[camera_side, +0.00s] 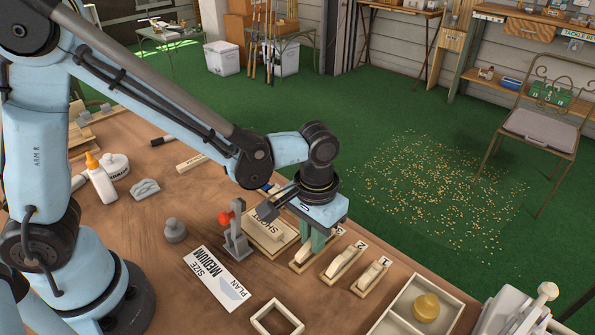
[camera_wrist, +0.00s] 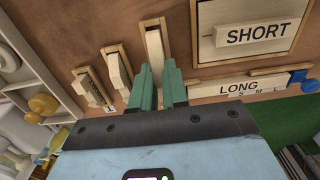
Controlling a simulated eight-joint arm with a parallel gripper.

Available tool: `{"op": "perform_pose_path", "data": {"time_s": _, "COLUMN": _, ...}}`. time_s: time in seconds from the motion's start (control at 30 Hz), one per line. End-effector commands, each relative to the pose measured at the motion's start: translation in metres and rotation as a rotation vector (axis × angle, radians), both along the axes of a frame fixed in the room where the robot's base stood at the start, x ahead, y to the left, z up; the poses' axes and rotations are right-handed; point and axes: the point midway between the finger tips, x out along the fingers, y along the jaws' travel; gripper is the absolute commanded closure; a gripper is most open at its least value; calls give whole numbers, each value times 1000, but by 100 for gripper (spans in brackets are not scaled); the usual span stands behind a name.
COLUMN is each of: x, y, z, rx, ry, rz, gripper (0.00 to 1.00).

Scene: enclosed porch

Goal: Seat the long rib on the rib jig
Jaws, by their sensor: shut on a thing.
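My gripper (camera_side: 318,242) has green fingers pointing down at the third of three small wooden holders, by the label 3. In the wrist view my gripper (camera_wrist: 158,90) is shut on a long pale rib (camera_wrist: 154,48), which lies along its holder; I cannot tell if it is lifted. The shorter ribs (camera_side: 343,263) and (camera_side: 371,276) sit in holders 2 and 1. A pale strip marked LONG with S, M, L (camera_wrist: 238,88) has a blue knob (camera_wrist: 297,76) at its end. A framed board marked SHORT (camera_wrist: 257,36) lies beside it.
A grey clamp with a red tip (camera_side: 236,240) stands left of my gripper. A plan card reading MEDIUM (camera_side: 222,278) lies in front. A white tray (camera_side: 400,310) holds a yellow knob (camera_side: 426,307).

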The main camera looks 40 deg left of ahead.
Motion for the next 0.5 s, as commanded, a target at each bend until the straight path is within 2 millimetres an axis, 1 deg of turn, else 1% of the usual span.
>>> {"op": "perform_pose_path", "data": {"time_s": 0.5, "x": 0, "y": 0, "z": -7, "rx": 0, "ry": 0, "rz": 0, "gripper": 100}}
